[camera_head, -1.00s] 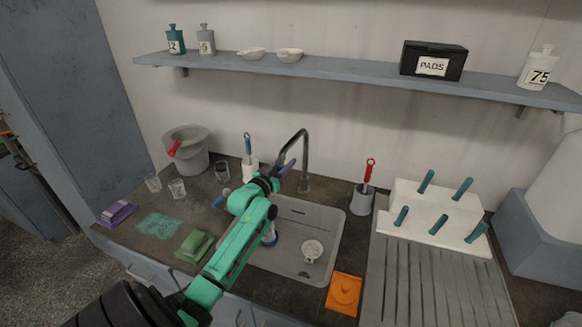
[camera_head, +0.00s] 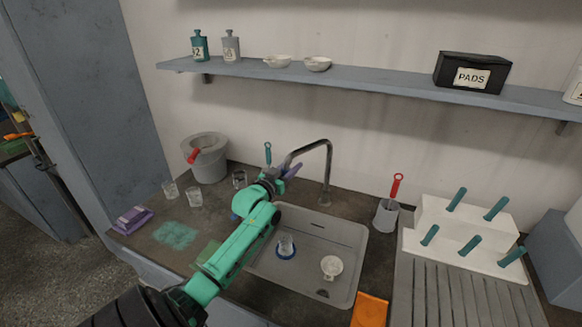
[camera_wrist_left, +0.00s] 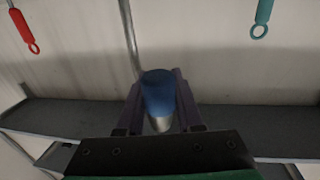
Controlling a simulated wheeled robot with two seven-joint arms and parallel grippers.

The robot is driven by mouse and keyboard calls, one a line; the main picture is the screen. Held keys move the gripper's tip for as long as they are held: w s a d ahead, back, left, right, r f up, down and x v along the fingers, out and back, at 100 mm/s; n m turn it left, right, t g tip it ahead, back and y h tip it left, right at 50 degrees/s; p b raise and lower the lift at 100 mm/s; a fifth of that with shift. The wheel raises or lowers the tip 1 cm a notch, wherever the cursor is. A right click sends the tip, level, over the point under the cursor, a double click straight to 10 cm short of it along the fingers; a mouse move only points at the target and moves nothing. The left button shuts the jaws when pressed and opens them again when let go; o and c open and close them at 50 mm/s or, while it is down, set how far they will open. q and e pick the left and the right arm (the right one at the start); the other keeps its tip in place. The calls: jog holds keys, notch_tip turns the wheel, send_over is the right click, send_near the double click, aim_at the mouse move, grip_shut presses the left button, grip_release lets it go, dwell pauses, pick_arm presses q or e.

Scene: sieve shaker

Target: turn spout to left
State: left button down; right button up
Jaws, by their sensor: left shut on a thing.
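The grey spout (camera_head: 328,165) rises behind the sink (camera_head: 350,262) and arches over to the left, its tip hanging low at my left gripper (camera_head: 285,171). In the left wrist view, my left gripper (camera_wrist_left: 161,105) has its purple fingers on both sides of a blue sleeve with a metal end (camera_wrist_left: 159,92), which looks like the spout's end. The gripper is shut on it. In the head view the wrist and fingers partly hide the tip. My right gripper is not in view.
A grey bucket (camera_head: 208,160) and small glasses (camera_head: 195,197) stand left of the sink. A glass on a blue ring (camera_head: 286,246) and a white round piece (camera_head: 332,267) are in the sink. A red-handled brush (camera_head: 396,188) stands in a grey holder right of the spout.

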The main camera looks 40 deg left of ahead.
pick_arm(q)
jog(key=c, duration=0.6)
grip_release()
jog(key=shift+o, duration=0.2)
jog(key=s+d+b, duration=0.2)
jog(key=s, duration=1.2)
jog(key=shift+s+d+b, duration=0.15)
jog(key=shift+d+b, duration=0.15)
